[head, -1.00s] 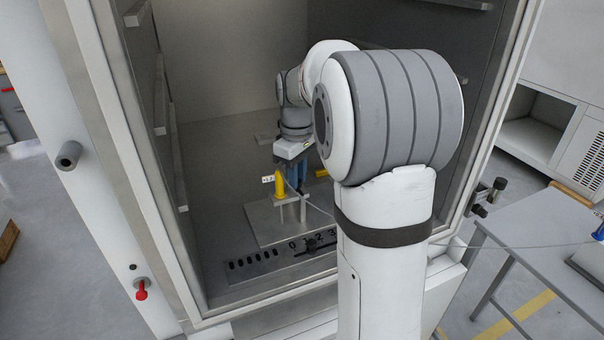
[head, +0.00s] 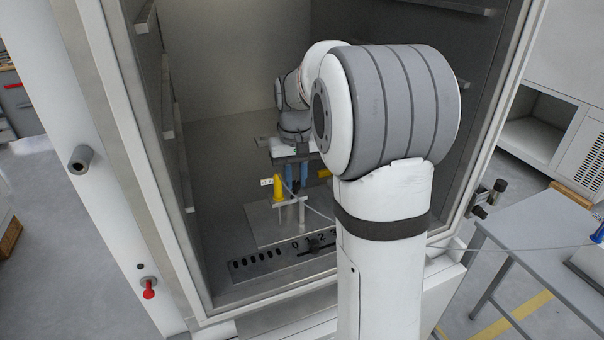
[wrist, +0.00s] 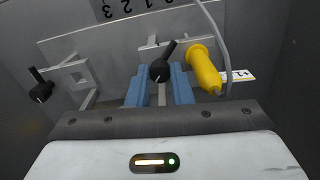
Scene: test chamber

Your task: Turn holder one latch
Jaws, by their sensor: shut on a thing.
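A metal holder with posts (head: 290,210) stands on a grey plate (head: 262,228) inside the chamber. A yellow plug-like piece (head: 279,190) stands upright at this holder; it also shows in the wrist view (wrist: 204,68), with a grey cable beside it. A black latch with a short lever (wrist: 168,48) sits on the holder in the wrist view. My gripper (wrist: 161,78) has its two blue fingers on either side of the latch's round hub and is shut on it. In the head view my gripper (head: 296,180) points down behind the holder; the latch is hidden there.
A second holder (wrist: 77,72) with its own black latch (wrist: 40,88) is at the left of the wrist view. A white tag (wrist: 240,76) lies by the yellow piece. A slotted, numbered strip (head: 285,255) runs before the plate. The chamber wall (head: 150,150) is left.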

